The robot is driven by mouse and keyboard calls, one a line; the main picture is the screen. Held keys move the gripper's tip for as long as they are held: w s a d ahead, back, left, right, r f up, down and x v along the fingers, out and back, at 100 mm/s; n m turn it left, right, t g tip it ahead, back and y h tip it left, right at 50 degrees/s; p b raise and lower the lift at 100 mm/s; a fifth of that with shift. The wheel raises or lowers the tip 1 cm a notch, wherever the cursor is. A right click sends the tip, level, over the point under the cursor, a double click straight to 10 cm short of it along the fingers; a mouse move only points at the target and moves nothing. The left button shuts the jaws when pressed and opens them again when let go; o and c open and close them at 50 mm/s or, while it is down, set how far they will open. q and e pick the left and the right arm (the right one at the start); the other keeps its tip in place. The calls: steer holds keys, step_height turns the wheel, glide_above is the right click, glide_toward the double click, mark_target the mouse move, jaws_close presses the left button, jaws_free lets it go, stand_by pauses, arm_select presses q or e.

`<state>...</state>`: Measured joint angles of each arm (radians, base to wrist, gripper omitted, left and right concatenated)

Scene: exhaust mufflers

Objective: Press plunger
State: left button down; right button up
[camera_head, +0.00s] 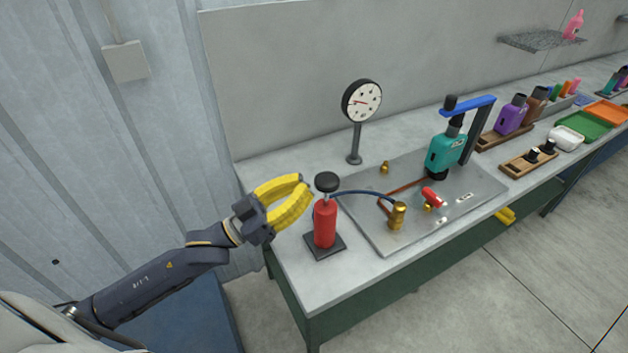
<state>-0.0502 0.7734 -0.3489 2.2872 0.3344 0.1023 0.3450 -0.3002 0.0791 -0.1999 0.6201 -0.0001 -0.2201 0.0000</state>
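A red hand pump (325,222) stands upright on a square black base at the near left end of the bench. Its plunger, a black round knob (327,182) on a thin rod, stands raised above the red body. My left gripper (305,186), with yellow fingers, is just left of the knob at about its height in the picture. The fingers bow apart in the middle and their tips appear to come together, with nothing seen between them. I see a gap between the fingertips and the knob. My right gripper is not in view.
A blue hose (362,192) runs from the pump to brass fittings (397,215) on a metal plate (375,238). A dial gauge (361,101) stands behind. A teal device (445,150) under a blue-armed stand, bottles and trays sit further right.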

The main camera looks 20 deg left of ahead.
arm_select(q)
steer(key=shift+v, duration=2.8)
steer(key=c, duration=2.1)
jaws_free()
steer(key=shift+r, duration=0.2)
jaws_close()
step_height(320, 180, up, 5)
steer(key=shift+d+r, duration=0.1)
steer(key=shift+d, duration=0.05)
steer(key=shift+d, duration=0.1)
